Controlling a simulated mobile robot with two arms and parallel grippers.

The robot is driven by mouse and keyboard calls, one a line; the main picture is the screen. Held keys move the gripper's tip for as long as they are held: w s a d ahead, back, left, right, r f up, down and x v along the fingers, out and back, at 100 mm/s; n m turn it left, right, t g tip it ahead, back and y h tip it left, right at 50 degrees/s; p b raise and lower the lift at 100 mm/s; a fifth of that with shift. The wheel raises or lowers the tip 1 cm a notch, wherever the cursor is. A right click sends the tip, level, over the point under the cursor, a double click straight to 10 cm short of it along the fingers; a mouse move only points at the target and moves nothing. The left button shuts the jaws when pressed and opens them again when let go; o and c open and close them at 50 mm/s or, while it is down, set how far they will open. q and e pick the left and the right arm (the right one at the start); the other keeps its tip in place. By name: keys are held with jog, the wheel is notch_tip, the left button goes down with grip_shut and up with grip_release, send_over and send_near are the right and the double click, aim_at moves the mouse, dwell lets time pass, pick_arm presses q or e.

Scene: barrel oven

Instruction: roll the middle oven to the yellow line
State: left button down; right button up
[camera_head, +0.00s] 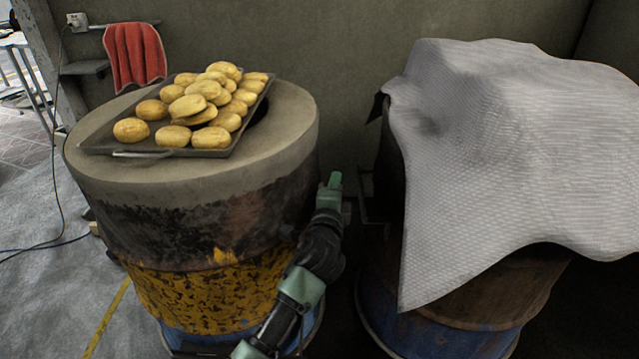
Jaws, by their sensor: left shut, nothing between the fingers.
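Two barrel ovens stand side by side, and I cannot tell for sure which is the middle one. The left barrel oven (190,235) has a grey top, a black band and worn yellow paint below. The right barrel oven (480,295) is rusty brown over blue, mostly hidden under a cloth. A yellow line (108,318) runs on the floor at the lower left, beside the left barrel. My left gripper (335,181) is shut and empty at the right side of the left barrel, in the gap between the barrels; I cannot tell if it touches. My right gripper is not in view.
A tray (120,152) with several round bread rolls (205,100) lies on the left barrel. A grey-white cloth (520,150) drapes the right one. A red towel (135,55) hangs on the back wall. Cables (50,240) lie on the floor at left, where there is free room.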

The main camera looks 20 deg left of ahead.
pick_arm(q)
jog(key=shift+w+a, duration=0.1)
jog(key=shift+a, duration=1.85)
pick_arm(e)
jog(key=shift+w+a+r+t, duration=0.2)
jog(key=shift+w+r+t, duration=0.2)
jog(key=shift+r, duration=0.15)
